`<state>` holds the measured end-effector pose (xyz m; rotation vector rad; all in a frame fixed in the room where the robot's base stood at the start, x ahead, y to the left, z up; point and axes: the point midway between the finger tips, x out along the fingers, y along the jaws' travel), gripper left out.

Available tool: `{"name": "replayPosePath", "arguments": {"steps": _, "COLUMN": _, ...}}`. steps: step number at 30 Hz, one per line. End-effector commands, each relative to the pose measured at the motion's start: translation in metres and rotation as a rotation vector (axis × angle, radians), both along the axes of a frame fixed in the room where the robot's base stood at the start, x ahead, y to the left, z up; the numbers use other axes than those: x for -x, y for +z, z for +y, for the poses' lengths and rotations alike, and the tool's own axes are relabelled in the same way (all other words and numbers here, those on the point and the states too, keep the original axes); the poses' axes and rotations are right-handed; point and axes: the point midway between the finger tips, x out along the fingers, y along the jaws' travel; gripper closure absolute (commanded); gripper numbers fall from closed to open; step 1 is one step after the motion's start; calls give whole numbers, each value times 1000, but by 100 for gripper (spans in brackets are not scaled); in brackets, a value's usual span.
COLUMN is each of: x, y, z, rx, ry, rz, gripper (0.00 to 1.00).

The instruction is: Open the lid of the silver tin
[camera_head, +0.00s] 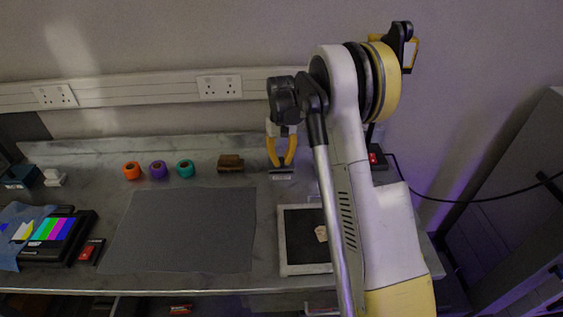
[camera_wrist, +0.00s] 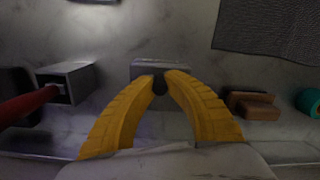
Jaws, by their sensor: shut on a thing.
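The silver tin (camera_head: 282,175) is a small grey box near the back of the bench, just below my fingertips in the head view. In the wrist view the tin (camera_wrist: 147,67) shows as a grey block right at the fingertips. My gripper (camera_head: 281,164) points down with its yellow fingers closed in. In the wrist view my gripper (camera_wrist: 160,82) is shut on a small dark part at the tin's lid. My fingers hide part of the tin, and I cannot tell whether the lid is raised.
A brown block (camera_head: 230,163) and teal (camera_head: 185,168), purple (camera_head: 158,169) and orange (camera_head: 132,170) rolls stand left of the tin. A grey mat (camera_head: 182,230) lies in front. A pale-framed dark tray (camera_head: 299,268) is front right. A grey open-ended box (camera_wrist: 66,82) stands beside my gripper.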

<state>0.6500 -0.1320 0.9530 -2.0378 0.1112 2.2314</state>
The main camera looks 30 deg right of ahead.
Motion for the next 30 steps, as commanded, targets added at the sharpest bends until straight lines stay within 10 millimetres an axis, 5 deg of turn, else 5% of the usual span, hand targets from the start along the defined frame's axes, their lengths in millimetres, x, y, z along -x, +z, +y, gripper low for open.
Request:
{"name": "replayPosePath", "arguments": {"steps": 9, "x": -12, "y": 14, "z": -5, "rx": -100, "ry": 0, "rz": 240, "gripper": 100}}
{"name": "replayPosePath", "arguments": {"steps": 22, "x": -12, "y": 17, "z": -5, "rx": -118, "ry": 1, "rz": 282, "gripper": 100}}
{"name": "replayPosePath", "arguments": {"steps": 25, "x": -12, "y": 17, "z": -5, "rx": -118, "ry": 1, "rz": 282, "gripper": 63}}
{"name": "replayPosePath", "arguments": {"steps": 30, "x": -12, "y": 17, "z": -5, "rx": -118, "ry": 1, "rz": 282, "gripper": 61}}
